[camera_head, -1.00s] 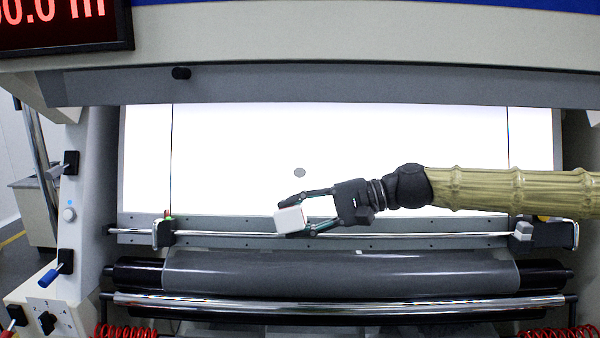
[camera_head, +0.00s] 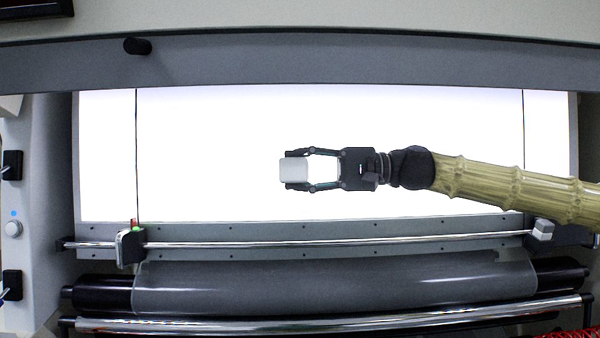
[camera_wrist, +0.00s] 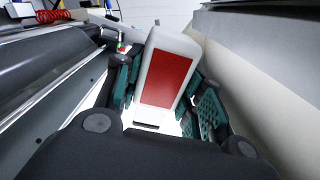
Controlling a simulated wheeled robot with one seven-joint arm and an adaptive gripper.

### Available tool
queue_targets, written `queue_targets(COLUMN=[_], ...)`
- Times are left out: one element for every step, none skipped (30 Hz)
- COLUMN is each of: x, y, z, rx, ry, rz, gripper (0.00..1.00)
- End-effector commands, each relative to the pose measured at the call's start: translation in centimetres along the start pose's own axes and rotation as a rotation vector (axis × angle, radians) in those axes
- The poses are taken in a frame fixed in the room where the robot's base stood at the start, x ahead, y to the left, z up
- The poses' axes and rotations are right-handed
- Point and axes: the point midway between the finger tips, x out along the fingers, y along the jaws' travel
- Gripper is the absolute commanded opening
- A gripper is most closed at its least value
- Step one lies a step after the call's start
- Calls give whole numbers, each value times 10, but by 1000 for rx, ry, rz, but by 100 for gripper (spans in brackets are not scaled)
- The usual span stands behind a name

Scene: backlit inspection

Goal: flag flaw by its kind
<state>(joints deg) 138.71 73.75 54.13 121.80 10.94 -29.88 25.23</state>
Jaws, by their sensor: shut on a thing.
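My gripper (camera_head: 297,170) is shut on a small white block (camera_head: 291,169), in front of the bright panel (camera_head: 220,140). In the wrist view the block (camera_wrist: 148,66) is a white case with a large red face, tilted between the teal fingers (camera_wrist: 166,92). No flaw shows on the visible part of the panel now; the spot seen earlier is not visible, and the block and fingers cover part of the middle. I cannot tell whether the block touches the panel.
A chrome rail (camera_head: 330,239) runs below the panel, with a black-and-white bracket (camera_head: 131,247) at its left end and another (camera_head: 541,232) at right. A grey roll (camera_head: 340,280) lies below. A grey beam (camera_head: 330,65) with a black knob (camera_head: 138,46) crosses above.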

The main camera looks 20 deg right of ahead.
Motion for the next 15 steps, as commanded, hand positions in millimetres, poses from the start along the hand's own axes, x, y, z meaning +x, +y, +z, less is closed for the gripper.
queue_targets(x=[0, 0, 0, 0, 0, -1, -2, -2, -2, -2, -2, -2, -2, -2, -2], y=[4, 3, 3, 3, 3, 3, 2, 2, 2, 2, 2, 2, 2, 2, 2], z=[-7, -10, -14, -16, -18, -22, -24, -27, -30, -32, -34, -36, -38, -39, -41], rx=[2, 3, 2, 2, 2, 1, 1, 1, 1, 2, 2, 2, 2, 2, 2], ry=[1, 2, 2, 1, 2, 3, 3, 4, 4, 4, 4, 4, 4, 4, 3], rz=[1, 1, 2, 2, 1, 1, 0, 0, 0, 0, 0, 0, 0, 0, 0], gripper=[15, 15, 15, 15, 15, 15, 15, 15, 15, 15, 15, 15, 15, 15, 15])
